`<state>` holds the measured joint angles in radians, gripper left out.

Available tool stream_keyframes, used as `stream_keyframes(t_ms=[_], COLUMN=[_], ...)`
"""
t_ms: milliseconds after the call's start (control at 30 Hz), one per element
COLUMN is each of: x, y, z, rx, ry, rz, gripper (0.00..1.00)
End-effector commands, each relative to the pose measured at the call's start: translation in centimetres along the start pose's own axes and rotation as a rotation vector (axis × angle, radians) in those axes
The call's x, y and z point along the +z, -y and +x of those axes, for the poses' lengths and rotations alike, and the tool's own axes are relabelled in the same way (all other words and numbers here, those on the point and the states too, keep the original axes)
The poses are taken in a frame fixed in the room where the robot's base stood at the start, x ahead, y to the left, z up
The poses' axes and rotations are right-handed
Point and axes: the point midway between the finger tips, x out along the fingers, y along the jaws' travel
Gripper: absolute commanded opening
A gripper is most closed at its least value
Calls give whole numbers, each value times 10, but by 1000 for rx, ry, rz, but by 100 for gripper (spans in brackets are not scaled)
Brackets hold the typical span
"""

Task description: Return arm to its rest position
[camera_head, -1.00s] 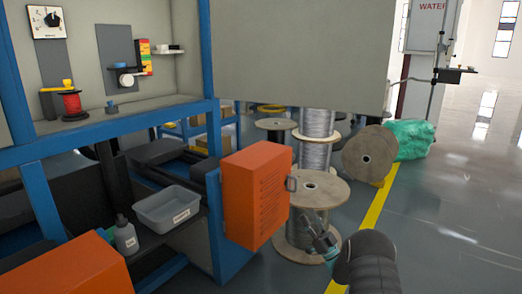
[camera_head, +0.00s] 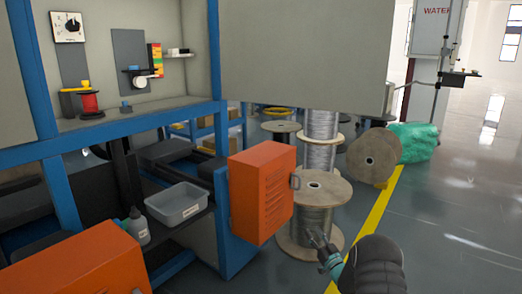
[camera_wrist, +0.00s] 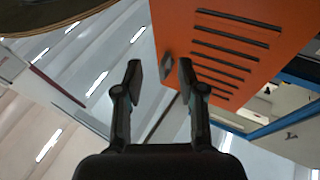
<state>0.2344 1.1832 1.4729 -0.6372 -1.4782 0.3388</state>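My gripper (camera_head: 318,240) shows at the lower middle of the head view, at the end of my dark arm, in front of a wooden cable spool (camera_head: 317,190). In the wrist view my gripper (camera_wrist: 160,75) has its two dark fingers spread apart, with nothing between them. An orange slotted box (camera_head: 262,192) is to the left of the gripper in the head view. The same orange box (camera_wrist: 235,50) fills the upper right of the wrist view, beyond the fingers. I cannot tell whether the gripper touches the spool.
A blue-framed machine (camera_head: 218,195) stands at left with a grey tray (camera_head: 178,205), a bottle (camera_head: 137,228) and a red spool (camera_head: 88,103). Another spool (camera_head: 374,157) and a green wrapped bundle (camera_head: 412,142) stand behind. Floor right of the yellow line (camera_head: 374,222) is clear.

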Motion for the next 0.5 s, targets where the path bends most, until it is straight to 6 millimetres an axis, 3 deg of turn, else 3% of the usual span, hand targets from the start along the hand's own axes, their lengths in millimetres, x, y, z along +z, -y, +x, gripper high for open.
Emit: stream_keyframes(t_ms=[100, 200, 367, 500], x=[40, 59, 63, 44], y=[-15, -26, -36, -33], z=[-14, -29, -58, -88], rx=[104, 190, 309, 396], ry=[200, 373, 636, 851], rz=[-9, -20, -31, -29], gripper=[39, 39, 39, 39])
